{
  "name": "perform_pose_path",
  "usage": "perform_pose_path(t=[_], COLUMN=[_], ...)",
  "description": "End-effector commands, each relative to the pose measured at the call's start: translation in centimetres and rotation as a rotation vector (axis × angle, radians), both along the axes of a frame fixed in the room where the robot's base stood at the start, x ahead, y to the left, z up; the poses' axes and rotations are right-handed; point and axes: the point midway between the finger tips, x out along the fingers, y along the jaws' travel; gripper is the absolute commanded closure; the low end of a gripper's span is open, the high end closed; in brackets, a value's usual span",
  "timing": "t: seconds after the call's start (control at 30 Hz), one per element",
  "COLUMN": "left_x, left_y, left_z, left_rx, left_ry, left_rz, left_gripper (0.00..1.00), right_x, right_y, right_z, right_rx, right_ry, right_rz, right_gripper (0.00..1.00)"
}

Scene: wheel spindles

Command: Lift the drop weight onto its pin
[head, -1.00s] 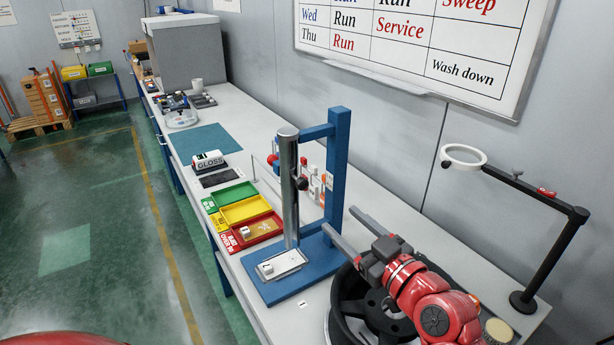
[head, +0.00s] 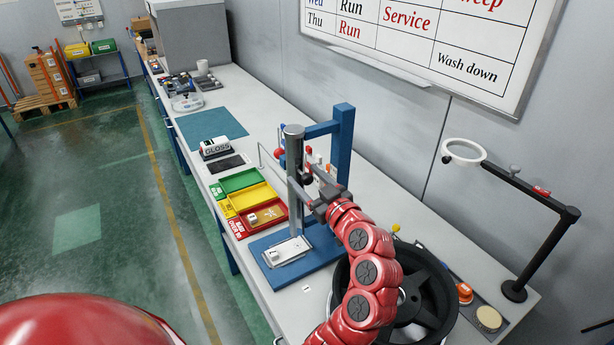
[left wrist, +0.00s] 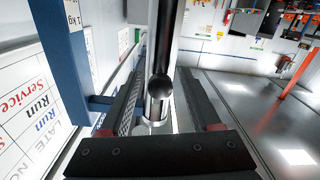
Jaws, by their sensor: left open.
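The drop-weight stand has a blue frame (head: 342,140) and an upright steel tube (head: 294,152). A black ball knob (head: 307,179) sits at the tube's front, and it also shows in the left wrist view (left wrist: 160,88). The weight itself is mostly hidden in the tube. A red knob (head: 280,160) shows beside the tube; I cannot tell whether it is the pin. My left gripper (head: 308,186) is open beside the tube. In the left wrist view its fingers (left wrist: 160,100) lie either side of the tube and knob, with gaps. My right gripper is out of view.
A white plate (head: 288,251) lies on the blue base. Green (head: 240,181), yellow (head: 246,198) and red (head: 281,211) trays are left of it. A black wheel (head: 428,292) lies close on the right. A ring lamp (head: 464,151) stands farther right.

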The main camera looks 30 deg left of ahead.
Motion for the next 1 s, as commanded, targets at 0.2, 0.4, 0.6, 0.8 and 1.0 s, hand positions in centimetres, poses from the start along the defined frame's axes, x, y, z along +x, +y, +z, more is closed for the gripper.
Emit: perform_pose_path(t=[0.2, 0.4, 0.6, 0.8, 1.0], left_x=[-0.02, -0.02, -0.03, -0.03, -0.03], left_y=[-0.03, -0.05, -0.05, -0.05, -0.05], left_z=[-0.03, -0.02, -0.01, 0.0, 0.0], left_rx=[0.0, -0.001, -0.001, -0.001, -0.001], left_ry=[0.0, 0.0, 0.0, 0.0, 0.0], left_rz=[0.0, 0.0, 0.0, 0.0, 0.0], left_gripper=[0.5, 0.86, 1.0, 1.0, 1.0], right_x=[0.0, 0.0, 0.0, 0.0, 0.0], right_y=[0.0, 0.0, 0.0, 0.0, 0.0], right_z=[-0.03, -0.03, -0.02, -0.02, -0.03], right_rx=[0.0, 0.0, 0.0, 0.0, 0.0], right_ry=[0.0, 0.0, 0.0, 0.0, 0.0], right_rz=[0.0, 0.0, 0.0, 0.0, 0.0], right_gripper=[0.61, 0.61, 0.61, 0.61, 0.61])
